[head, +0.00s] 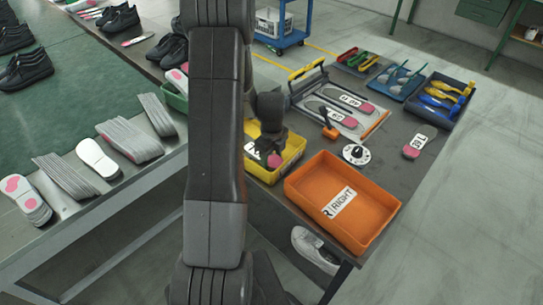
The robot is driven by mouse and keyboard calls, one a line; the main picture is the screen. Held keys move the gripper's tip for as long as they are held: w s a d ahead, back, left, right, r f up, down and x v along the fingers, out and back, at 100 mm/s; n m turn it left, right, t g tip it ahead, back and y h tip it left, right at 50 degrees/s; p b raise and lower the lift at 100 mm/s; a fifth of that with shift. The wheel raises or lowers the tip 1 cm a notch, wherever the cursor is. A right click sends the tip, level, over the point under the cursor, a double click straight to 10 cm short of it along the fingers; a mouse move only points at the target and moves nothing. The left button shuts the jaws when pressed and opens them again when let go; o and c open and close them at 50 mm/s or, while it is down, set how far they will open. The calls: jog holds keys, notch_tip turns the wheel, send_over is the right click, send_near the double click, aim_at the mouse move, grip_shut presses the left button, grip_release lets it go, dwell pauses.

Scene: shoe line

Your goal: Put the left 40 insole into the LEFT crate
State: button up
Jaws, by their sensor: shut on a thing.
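My gripper (271,148) points down over the yellow crate (293,161), which stands left of the orange crate. It is shut on an insole (274,160), of which only a small pink part shows below the fingers. The number and side on this insole are hidden. I cannot tell whether it touches the crate floor. The yellow crate's white label is mostly hidden by my arm and gripper. The orange crate (377,236) carries a label reading RIGHT and looks empty.
A tray fixture (376,124) with labelled insoles stands behind the crates. Another labelled insole (417,143) lies at right, near a round white dial (356,154). Tool bins (441,101) line the back. Insole stacks (130,140) lie on the left table. My arm blocks the middle.

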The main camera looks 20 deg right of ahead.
jog(key=shift+f, duration=0.25)
jog(key=o, duration=1)
jog(key=shift+r, duration=0.1)
jog(key=shift+r, duration=0.1)
notch_tip(320, 180, up, 12)
jog(key=shift+r, duration=0.1)
